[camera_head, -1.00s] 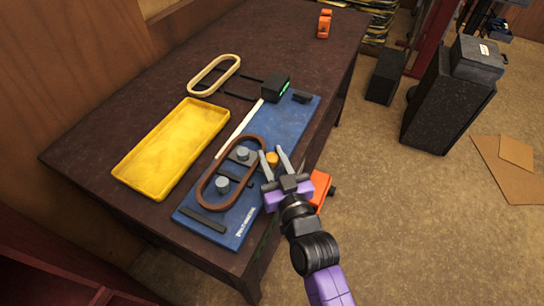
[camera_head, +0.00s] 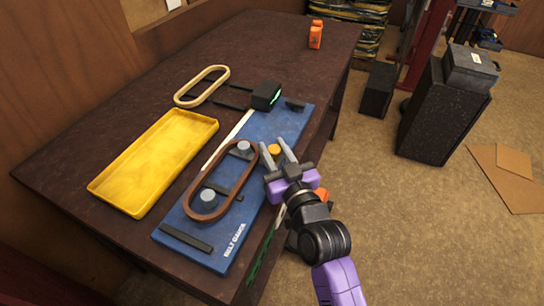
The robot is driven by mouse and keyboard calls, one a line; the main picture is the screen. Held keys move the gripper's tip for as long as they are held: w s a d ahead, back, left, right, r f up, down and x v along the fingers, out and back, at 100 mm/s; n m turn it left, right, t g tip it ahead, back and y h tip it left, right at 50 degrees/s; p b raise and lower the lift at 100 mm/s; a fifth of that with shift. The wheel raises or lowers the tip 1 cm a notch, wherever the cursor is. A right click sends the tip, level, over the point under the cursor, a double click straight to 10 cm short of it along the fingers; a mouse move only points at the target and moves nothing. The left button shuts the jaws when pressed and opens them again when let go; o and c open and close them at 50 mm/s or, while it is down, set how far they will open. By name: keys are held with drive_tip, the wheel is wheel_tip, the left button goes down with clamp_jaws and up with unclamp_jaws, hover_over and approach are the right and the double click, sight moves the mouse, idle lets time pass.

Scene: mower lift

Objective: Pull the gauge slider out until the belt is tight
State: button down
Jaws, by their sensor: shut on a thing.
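The blue belt gauge board (camera_head: 285,122) lies on the table. The brown belt (camera_head: 186,200) is an oval loop around two grey pulleys, the far one (camera_head: 243,147) close to its far end and the near one (camera_head: 207,195) inside its near part. A gap shows between the near pulley and the belt's near end. The fingers partly hide the knob.
A yellow tray (camera_head: 100,187) and a cream belt (camera_head: 178,98) lie left of the board. An orange object (camera_head: 315,38) stands at the table's far right. The table edge runs beneath my arm.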

drive_tip(key=c, duration=1.1)
unclamp_jaws()
drive_tip(key=v, duration=0.7)
drive_tip(key=shift+f+b, duration=0.1)
drive_tip(key=shift+b, duration=0.3)
drive_tip(key=shift+s+d, duration=0.2)
drive_tip(key=shift+s, duration=0.15)
